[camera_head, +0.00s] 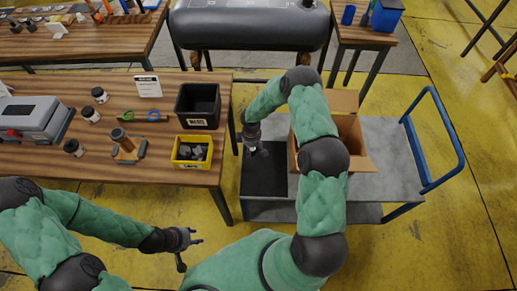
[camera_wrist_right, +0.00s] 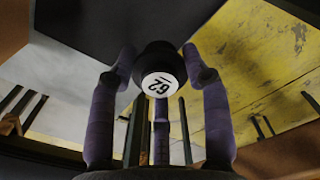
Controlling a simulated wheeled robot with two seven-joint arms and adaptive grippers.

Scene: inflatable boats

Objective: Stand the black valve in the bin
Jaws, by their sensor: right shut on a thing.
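My right gripper (camera_head: 254,147) is over the cart's left part, right of the wooden table. In the right wrist view its purple fingers (camera_wrist_right: 160,85) are closed around a black round valve (camera_wrist_right: 158,62) with a white disc marked 62. The valve is hard to make out in the head view. A black bin (camera_head: 183,107) with a label on its front stands at the table's right edge, left of this gripper. A yellow bin (camera_head: 178,155) with dark pieces inside stands in front of it. My left gripper (camera_head: 198,242) is open and empty over the floor in front of the table.
The table (camera_head: 150,180) holds a grey machine (camera_head: 30,115), small jars, and green and blue rings. A dark tank (camera_head: 250,25) is behind.

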